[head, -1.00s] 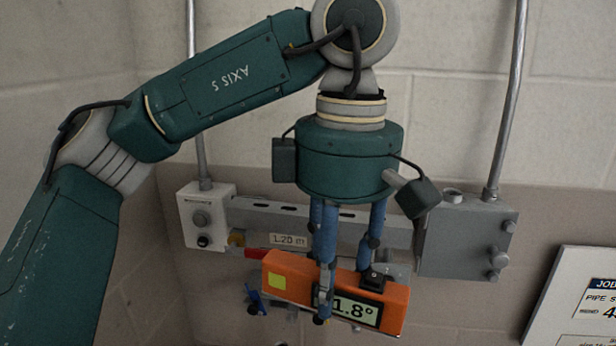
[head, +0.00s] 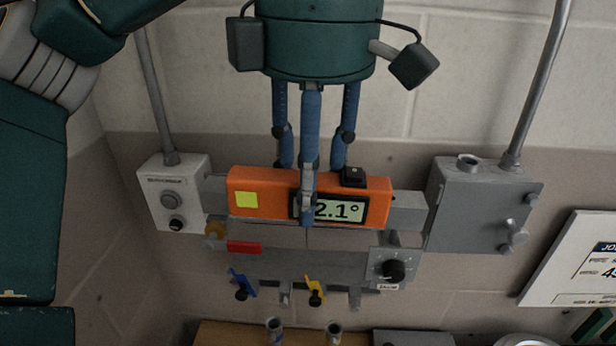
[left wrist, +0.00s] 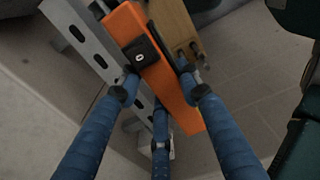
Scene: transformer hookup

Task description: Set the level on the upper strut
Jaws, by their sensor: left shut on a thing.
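My left gripper (head: 308,195) is shut on the orange level (head: 270,180), with blue fingers in front of and behind it. The level looks nearly horizontal; its display, partly covered by a finger, reads about 2.1°. The upper strut (head: 408,212) is a grey rail between two wall boxes, and the level hides most of it in the head view. In the left wrist view the level (left wrist: 165,80) lies alongside the slotted strut (left wrist: 85,40). I cannot tell whether they touch. My right gripper is out of view.
A white box (head: 172,195) stands at the left end, a grey box (head: 480,205) at the right, each with a conduit. Below are a lower rail (head: 300,265) with blue and yellow valve handles, a dial box (head: 393,267) and a wooden surface (head: 230,335).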

